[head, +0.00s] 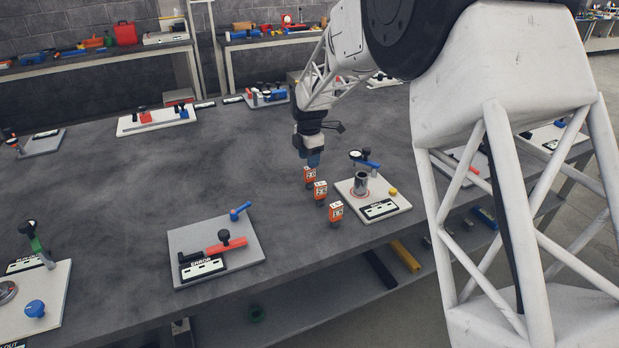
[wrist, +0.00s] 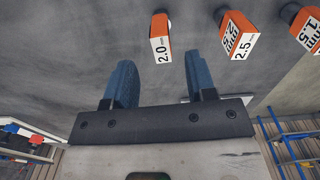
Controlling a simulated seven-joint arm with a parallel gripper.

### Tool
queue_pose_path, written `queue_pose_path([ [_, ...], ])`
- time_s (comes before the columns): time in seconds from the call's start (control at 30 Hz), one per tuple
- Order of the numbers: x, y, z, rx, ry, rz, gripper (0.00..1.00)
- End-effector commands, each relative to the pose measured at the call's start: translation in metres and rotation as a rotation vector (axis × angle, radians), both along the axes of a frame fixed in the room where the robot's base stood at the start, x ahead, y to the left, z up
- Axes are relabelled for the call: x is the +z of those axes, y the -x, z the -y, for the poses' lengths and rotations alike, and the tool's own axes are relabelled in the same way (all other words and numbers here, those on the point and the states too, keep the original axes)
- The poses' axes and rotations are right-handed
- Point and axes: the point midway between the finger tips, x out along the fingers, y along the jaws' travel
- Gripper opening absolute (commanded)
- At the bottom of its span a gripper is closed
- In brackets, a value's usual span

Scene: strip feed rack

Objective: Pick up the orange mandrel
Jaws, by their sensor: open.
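Three orange mandrels with white number labels stand in a row on the grey bench, beside a white fixture plate. The nearest to my gripper is marked 2.0 (head: 309,180), the middle one 2.5 (head: 320,193), and the front one 1.5 (head: 336,214). In the wrist view the 2.0 mandrel (wrist: 161,38) lies just beyond the gap between my fingertips; the 2.5 mandrel (wrist: 240,38) and the 1.5 mandrel (wrist: 305,27) are to its right. My gripper (head: 314,160) has blue fingers and is open and empty in the wrist view (wrist: 160,68).
The white fixture plate (head: 398,203) with a grey cylinder (head: 361,184), a blue-handled clamp (head: 367,162) and a yellow knob (head: 393,191) stands close to the right of the mandrels. Another plate with a red clamp (head: 225,245) lies front left. The bench left of my gripper is clear.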

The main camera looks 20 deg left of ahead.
Motion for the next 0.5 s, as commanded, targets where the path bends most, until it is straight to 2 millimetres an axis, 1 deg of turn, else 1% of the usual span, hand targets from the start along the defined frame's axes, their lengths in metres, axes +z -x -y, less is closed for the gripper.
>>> queue_pose_path([
  [0.13, -0.0080, -0.0001, 0.0001, 0.000, -0.001, 0.001, 0.51],
  [0.5, -0.0106, 0.0001, 0.0003, 0.000, 0.000, 0.000, 0.51],
])
